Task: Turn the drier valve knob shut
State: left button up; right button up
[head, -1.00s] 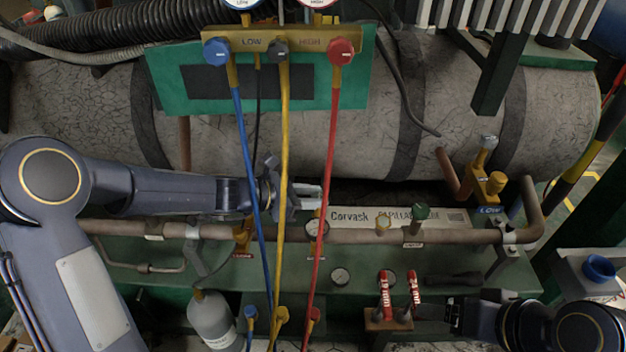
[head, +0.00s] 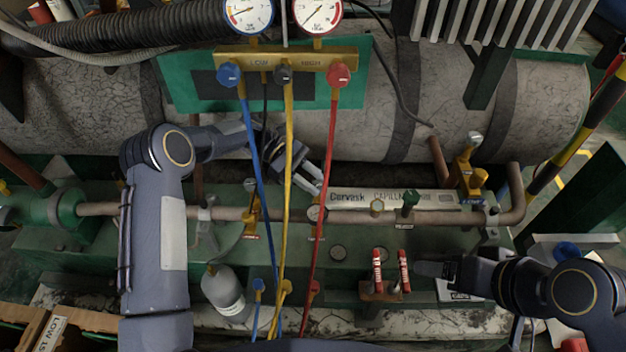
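My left gripper (head: 309,180) is over the pipe's left-middle stretch, behind the yellow hose and close to the red one. Its fingers look apart and empty, clear of the knobs. My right gripper (head: 420,268) points left, beside the red-handled tools; its finger gap is unclear.
Blue (head: 252,150), yellow (head: 288,150) and red hoses (head: 328,150) hang from the gauge manifold (head: 305,57) across the workspace. Two red-handled tools (head: 377,268) stand in a wooden block (head: 380,290). A grey bottle (head: 224,290) stands lower left. A big grey tank (head: 350,110) lies behind.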

aim_at(317, 183)
pick_arm(q)
jog(key=shift+d+m+g+y, duration=0.1)
jog(key=shift+m+g+y, duration=0.4)
jog(key=shift+m+g, duration=0.45)
jog(key=shift+g+b, duration=0.25)
jog(key=shift+b, duration=0.05)
jog(key=o, duration=1)
jog(key=shift+w+r, duration=0.1)
jog(key=shift+w, duration=0.05)
jog(key=p+v, duration=0.3)
jog(key=v, duration=0.4)
jog(key=shift+r, duration=0.15)
